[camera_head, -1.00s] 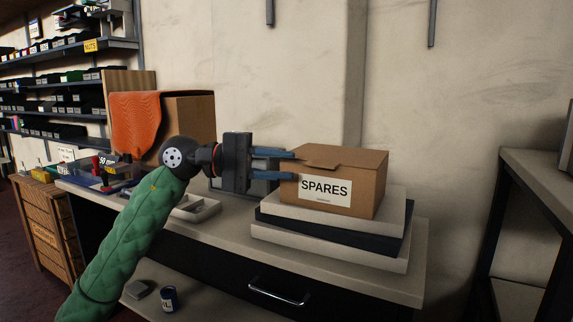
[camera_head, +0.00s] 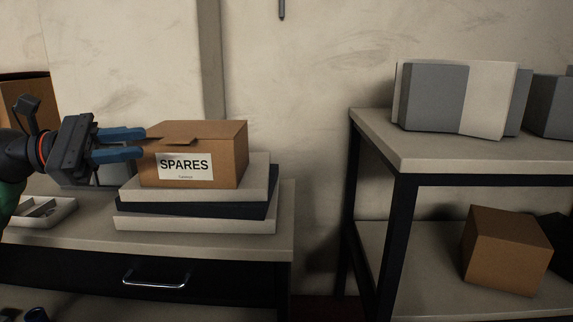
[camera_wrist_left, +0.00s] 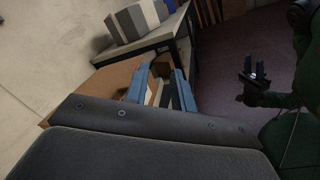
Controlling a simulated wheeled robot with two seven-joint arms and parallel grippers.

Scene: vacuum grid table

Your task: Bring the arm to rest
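My left gripper (camera_head: 143,143) reaches in from the left in the head view. Its two blue fingers are apart, with nothing seen between them. The fingertips are at the left side of a brown cardboard box labelled SPARES (camera_head: 215,163); I cannot tell whether they touch it. In the left wrist view the left gripper (camera_wrist_left: 157,80) also shows its fingers apart, with the box (camera_wrist_left: 110,78) beside them. My right gripper (camera_wrist_left: 254,68) shows small and dark at the right of the left wrist view, with its fingers apart and nothing seen between them.
The box sits on a stack of white and dark slabs (camera_head: 200,222) on a workbench (camera_head: 283,215) with a drawer. A white tray (camera_head: 50,212) lies at the left. A shelf table (camera_head: 450,150) at the right bears grey and white blocks (camera_head: 435,97), with a brown box (camera_head: 505,250) below.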

